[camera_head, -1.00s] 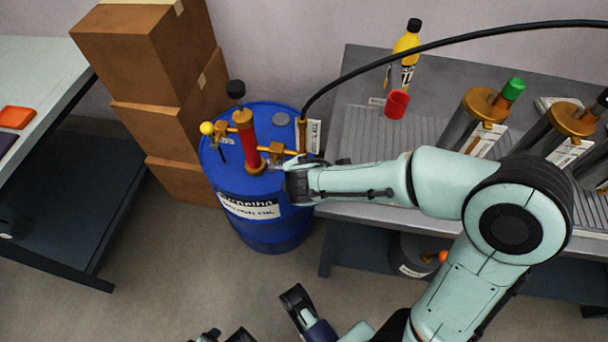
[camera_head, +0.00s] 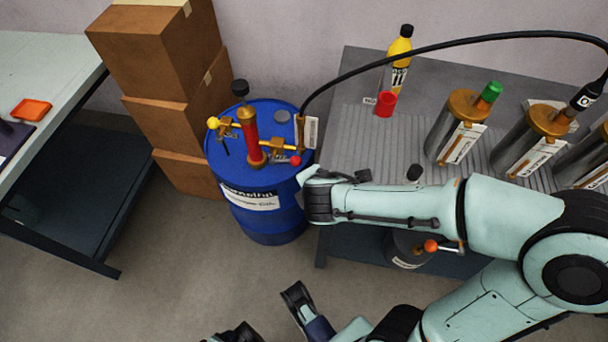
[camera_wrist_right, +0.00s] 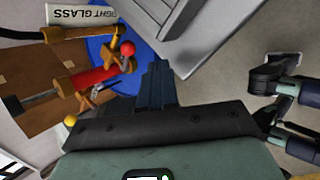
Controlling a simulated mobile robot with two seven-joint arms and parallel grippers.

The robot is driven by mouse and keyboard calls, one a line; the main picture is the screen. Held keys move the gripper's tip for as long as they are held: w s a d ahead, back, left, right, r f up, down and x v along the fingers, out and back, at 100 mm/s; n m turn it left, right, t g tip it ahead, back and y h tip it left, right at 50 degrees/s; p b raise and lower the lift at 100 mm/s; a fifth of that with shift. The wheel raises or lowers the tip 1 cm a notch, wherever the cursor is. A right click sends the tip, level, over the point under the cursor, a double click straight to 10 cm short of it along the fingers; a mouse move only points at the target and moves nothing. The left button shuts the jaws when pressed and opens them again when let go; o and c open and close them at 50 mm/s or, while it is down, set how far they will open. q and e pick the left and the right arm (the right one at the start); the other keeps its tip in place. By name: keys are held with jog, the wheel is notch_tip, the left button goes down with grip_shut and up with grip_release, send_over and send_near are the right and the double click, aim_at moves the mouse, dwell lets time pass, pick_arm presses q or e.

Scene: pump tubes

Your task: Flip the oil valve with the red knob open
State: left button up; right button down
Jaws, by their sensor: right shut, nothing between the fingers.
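The red knob (camera_head: 295,160) is a ball at the end of a short lever on the brass oil valve (camera_head: 257,153), on top of the blue oil barrel (camera_head: 265,222). The red knob also shows in the right wrist view (camera_wrist_right: 127,48), left of my fingers and apart from them. My right gripper (camera_head: 308,174) is beside the barrel's right rim, just right of and nearer than the knob; its dark fingers (camera_wrist_right: 158,82) are shut and empty. My left gripper (camera_head: 267,312) is low at the bottom of the head view, its fingers apart, with nothing seen between them.
A yellow knob (camera_head: 213,123) is on the barrel's left side, beside an upright red pump tube (camera_head: 250,135). A black hose (camera_head: 400,54) arches from the barrel to the right. Cardboard boxes (camera_head: 185,120) stand behind left. A grey bench (camera_head: 352,138) stands close on the right.

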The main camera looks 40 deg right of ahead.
pick_arm(q)
jog(key=shift+s+d+r, duration=0.25)
jog(key=shift+s+r, duration=0.1)
jog(key=shift+s, duration=0.2)
pick_arm(e)
jog(key=shift+s+r, duration=0.5)
jog(key=shift+s, duration=0.4)
pick_arm(q)
jog(key=shift+a, duration=0.1)
